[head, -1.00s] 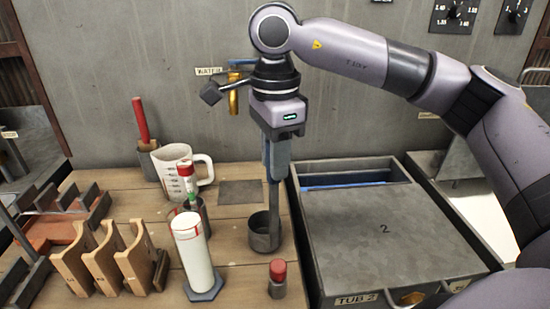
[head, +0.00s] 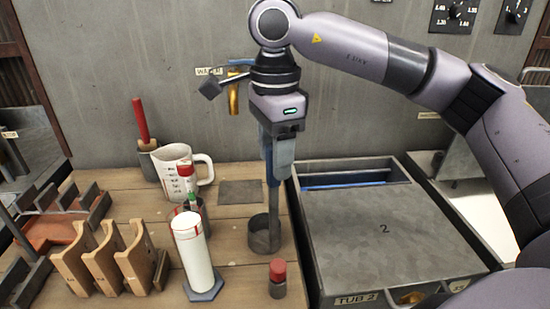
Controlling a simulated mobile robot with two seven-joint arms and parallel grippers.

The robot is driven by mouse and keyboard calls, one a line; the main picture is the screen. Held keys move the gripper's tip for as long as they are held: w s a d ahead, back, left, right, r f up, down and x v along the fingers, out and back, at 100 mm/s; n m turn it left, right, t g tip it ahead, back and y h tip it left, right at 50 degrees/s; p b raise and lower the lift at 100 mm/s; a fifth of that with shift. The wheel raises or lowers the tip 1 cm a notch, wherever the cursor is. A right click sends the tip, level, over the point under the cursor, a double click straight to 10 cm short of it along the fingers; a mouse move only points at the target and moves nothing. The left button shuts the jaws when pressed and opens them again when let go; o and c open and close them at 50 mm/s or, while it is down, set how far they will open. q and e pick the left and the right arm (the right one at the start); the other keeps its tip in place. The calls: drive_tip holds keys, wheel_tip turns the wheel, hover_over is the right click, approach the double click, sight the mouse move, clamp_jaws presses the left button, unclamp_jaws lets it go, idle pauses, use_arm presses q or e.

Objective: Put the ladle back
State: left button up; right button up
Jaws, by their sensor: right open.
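The ladle (head: 264,236) is a dark grey cup with a long upright handle rising from its right side. Its cup is at the wooden table top, just left of the tub. My right gripper (head: 277,172) points down above it, at the upper part of the handle. Its fingers are open and slightly apart around or beside the handle; I cannot tell which. The top of the handle is hidden by the gripper. My left gripper is not in view.
A large grey lidded tub (head: 375,235) stands to the right. A white measuring jug (head: 175,168), a white cylinder (head: 193,250), a red-capped bottle (head: 278,280) and wooden racks (head: 105,262) stand to the left and front. A flat grey plate (head: 240,192) lies behind the ladle.

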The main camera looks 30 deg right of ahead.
wheel_tip(320, 180, up, 11)
drive_tip(key=shift+f+p, duration=0.1)
drive_tip(key=shift+p, duration=0.6)
drive_tip(key=shift+s, duration=0.1)
